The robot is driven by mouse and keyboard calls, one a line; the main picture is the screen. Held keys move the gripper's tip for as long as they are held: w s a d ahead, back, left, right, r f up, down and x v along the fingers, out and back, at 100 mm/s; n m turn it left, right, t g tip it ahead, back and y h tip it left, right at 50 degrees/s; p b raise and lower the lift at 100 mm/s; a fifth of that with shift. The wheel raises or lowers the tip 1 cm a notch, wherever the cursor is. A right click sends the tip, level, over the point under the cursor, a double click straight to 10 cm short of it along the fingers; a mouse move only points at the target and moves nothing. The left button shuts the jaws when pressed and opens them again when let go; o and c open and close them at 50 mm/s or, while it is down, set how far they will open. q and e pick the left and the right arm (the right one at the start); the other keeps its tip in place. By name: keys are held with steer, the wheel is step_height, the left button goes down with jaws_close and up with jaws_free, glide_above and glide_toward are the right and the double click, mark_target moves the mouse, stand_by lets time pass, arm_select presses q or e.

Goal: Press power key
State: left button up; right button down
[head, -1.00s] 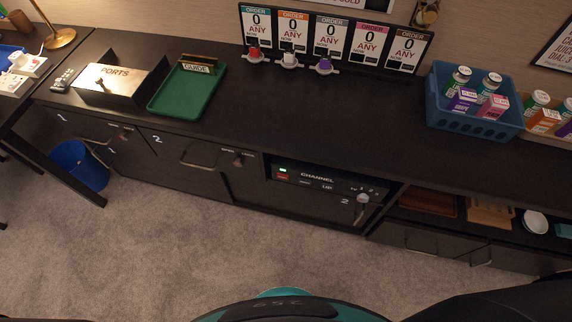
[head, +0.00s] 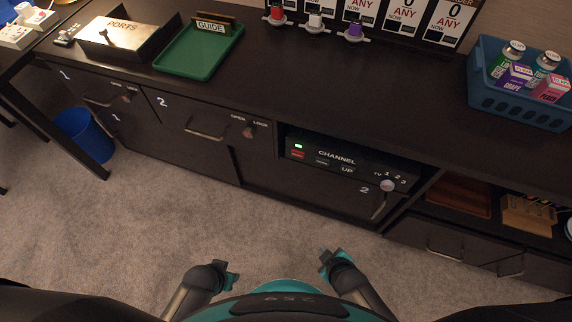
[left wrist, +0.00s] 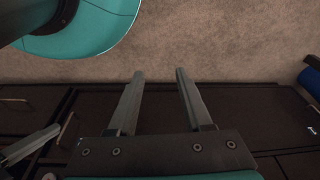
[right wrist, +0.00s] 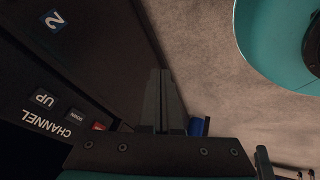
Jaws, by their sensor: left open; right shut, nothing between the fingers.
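The channel box (head: 335,163) sits in an open bay of the counter, with a green light and a red key (head: 297,154) at its left end. I take the red key to be the power key, but its label is too small to read. The red key also shows in the right wrist view (right wrist: 99,126), partly cut off by the gripper's mount. My right gripper (head: 326,256) is shut and empty, in front of the counter and apart from the box. My left gripper (head: 232,275) is open and empty, further left; its spread fingers show in the left wrist view (left wrist: 156,78).
Other keys and a round TV knob (head: 387,185) are on the box. Cabinet doors with handles (head: 205,133) stand to its left. A green tray (head: 190,67) and a blue basket (head: 500,101) are on the counter. Carpet (head: 150,195) in front is clear.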

mark_target(298, 154)
arm_select(q)
steer(key=w+r+t+b, duration=0.1)
steer(key=w+r+b, duration=0.3)
steer(key=b, duration=1)
steer(key=w+d, duration=0.1)
steer(key=w, duration=0.2)
steer(key=shift+r+t+b, duration=0.3)
steer(key=shift+r+t, duration=0.05)
steer(key=shift+t, duration=0.05)
arm_select(e)
steer(key=w+a+r+n+t+y, duration=0.1)
steer(key=w+a+r+n+t, duration=0.1)
steer(key=w, duration=0.6)
steer(key=w+a+r+n+t+y, duration=0.2)
steer(key=w+a+r+n+t, duration=0.1)
steer(key=w+a+n, duration=0.4)
steer(key=shift+w+a+t, duration=0.4)
steer(key=shift+w+a, duration=0.15)
steer(key=shift+a, duration=0.45)
steer(key=shift+w, duration=0.1)
arm_select(q)
steer(key=shift+t, duration=0.4)
steer(key=shift+r+b, duration=1.15)
steer(key=shift+r, duration=1.15)
arm_select(e)
steer(key=w+d, duration=0.2)
steer(key=w, duration=0.6)
steer(key=shift+d, duration=0.4)
steer(key=shift+w, duration=0.15)
